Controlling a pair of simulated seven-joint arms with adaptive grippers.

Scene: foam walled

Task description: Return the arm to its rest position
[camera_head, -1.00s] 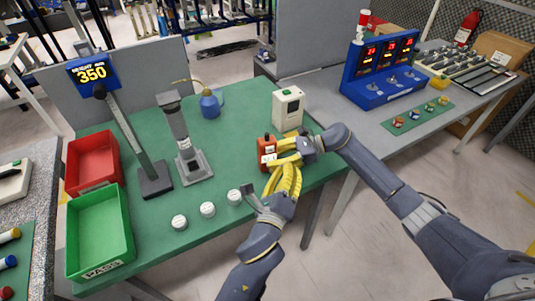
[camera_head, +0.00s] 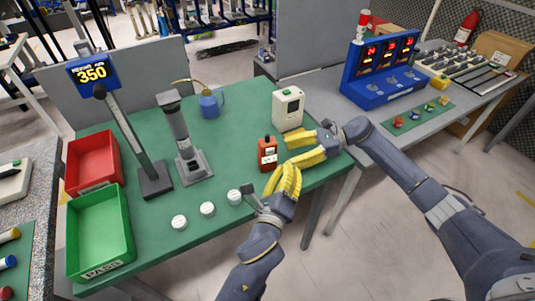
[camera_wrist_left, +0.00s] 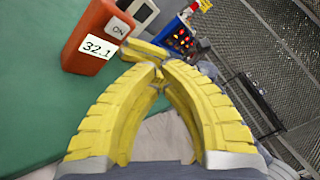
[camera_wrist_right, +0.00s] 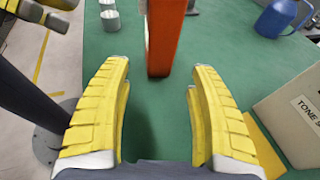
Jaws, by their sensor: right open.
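The orange handheld device (camera_head: 267,153) with a white label stands upright on the green table mat. Its label reads 32.1 in the left wrist view (camera_wrist_left: 97,46). My right gripper (camera_head: 289,149) is open and empty, just right of the device. In the right wrist view the device (camera_wrist_right: 165,35) stands beyond the spread fingertips (camera_wrist_right: 158,70), apart from them. My left gripper (camera_head: 283,170) is at the front of the mat, near the device's base. In the left wrist view its yellow fingertips (camera_wrist_left: 158,68) meet with nothing seen between them, and the device is beyond them to the left.
A cream box (camera_head: 289,108) stands behind the device. Several white round parts (camera_head: 207,209) lie left of my left gripper. Red (camera_head: 92,163) and green (camera_head: 100,232) bins, a height gauge (camera_head: 130,140) and a blue can (camera_head: 210,104) are further left.

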